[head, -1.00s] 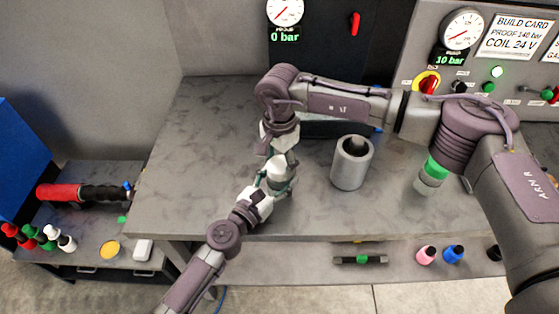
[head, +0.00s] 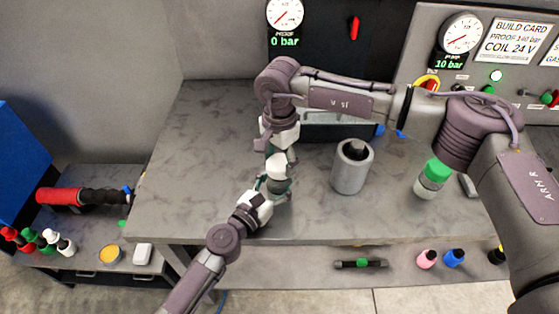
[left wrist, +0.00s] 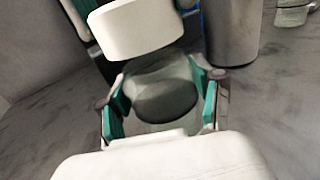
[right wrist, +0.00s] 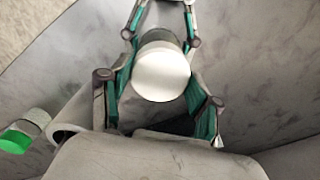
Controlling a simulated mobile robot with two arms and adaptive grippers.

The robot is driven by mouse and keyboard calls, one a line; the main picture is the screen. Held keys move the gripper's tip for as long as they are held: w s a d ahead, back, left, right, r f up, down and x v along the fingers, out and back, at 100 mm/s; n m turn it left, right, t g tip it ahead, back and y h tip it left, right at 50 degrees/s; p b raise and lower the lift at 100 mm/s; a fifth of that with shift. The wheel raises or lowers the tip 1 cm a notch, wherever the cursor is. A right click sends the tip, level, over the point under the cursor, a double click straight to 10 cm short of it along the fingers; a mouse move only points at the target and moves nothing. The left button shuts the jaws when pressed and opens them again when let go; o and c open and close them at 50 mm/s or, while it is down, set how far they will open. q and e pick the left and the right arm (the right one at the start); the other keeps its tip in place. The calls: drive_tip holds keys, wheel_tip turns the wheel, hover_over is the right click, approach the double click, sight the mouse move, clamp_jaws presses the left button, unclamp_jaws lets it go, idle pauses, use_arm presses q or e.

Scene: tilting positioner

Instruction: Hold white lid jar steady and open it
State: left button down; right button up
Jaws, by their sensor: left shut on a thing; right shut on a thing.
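The jar (left wrist: 165,88) is a clear grey body with a dark round patch low in it. My left gripper (head: 271,189) is shut around this body above the worktop. The white lid (left wrist: 135,28) is above the body and, in the left wrist view, tilted and shifted left of it. My right gripper (head: 279,158) comes from above and is shut on the lid, which shows between its teal fingers in the right wrist view (right wrist: 160,72). Whether lid and body still touch at an edge I cannot tell. The jar's rim is partly hidden by the lid.
A grey cylinder (head: 352,172) with a dark core stands right of the jar. A green-lidded jar (head: 432,180) stands farther right. The worktop's left part (head: 195,150) is clear. Several bottles are on the lower shelf.

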sight(280, 162)
drive_tip(key=shift+r, duration=2.05)
use_arm(q)
drive_tip(key=shift+c, duration=0.5)
unclamp_jaws()
drive_tip(key=shift+s, duration=0.1)
